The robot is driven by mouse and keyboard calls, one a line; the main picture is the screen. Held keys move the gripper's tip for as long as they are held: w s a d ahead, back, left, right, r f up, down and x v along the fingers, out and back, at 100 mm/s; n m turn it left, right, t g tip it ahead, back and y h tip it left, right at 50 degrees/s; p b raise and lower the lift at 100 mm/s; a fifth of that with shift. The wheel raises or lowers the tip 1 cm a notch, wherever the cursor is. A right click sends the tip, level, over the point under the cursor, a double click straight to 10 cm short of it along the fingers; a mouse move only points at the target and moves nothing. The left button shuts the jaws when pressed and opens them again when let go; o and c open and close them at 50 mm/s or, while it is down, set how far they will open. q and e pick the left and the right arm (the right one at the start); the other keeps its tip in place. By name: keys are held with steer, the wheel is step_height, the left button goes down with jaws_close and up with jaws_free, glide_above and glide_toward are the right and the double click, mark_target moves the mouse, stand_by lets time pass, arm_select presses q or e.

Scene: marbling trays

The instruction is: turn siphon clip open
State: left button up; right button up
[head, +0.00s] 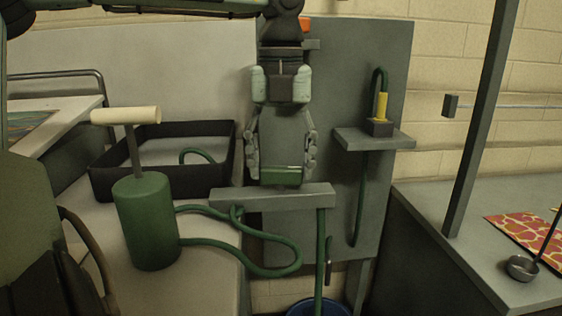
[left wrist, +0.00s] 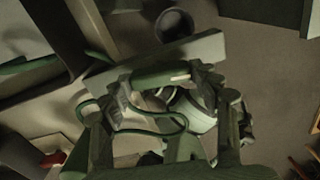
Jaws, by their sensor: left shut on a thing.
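My left gripper (head: 281,170) points down in the head view, at the grey bar in front of the grey upright panel. Its fingers are on either side of a green clip (head: 281,177) with a pale mark, and are shut on it. The left wrist view shows the green clip (left wrist: 160,77) between the fingertips of my left gripper (left wrist: 162,82), right by the grey bar (left wrist: 190,52). The clip's turn angle is hard to tell. A green hose (head: 320,250) hangs from the bar's right part. My right gripper is not in view.
A green pump (head: 147,222) with a pale handle stands on the left table, its hose looping to the bar. Behind is a black tray (head: 170,183). A blue bucket (head: 318,308) sits below. A shelf (head: 374,140) holds a yellow-ended hose. A post (head: 480,120) stands right.

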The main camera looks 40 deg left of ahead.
arm_select(q)
steer(key=shift+m, duration=1.2)
steer(key=m, duration=0.3)
steer(key=shift+m+p, duration=0.3)
steer(key=shift+p, duration=0.05)
steer(key=m, duration=0.5)
steer(key=shift+m+p, duration=0.3)
steer(key=shift+p, duration=0.1)
steer(key=shift+m, duration=0.8)
steer(key=shift+m+p, duration=0.35)
steer(key=shift+m, duration=1.25)
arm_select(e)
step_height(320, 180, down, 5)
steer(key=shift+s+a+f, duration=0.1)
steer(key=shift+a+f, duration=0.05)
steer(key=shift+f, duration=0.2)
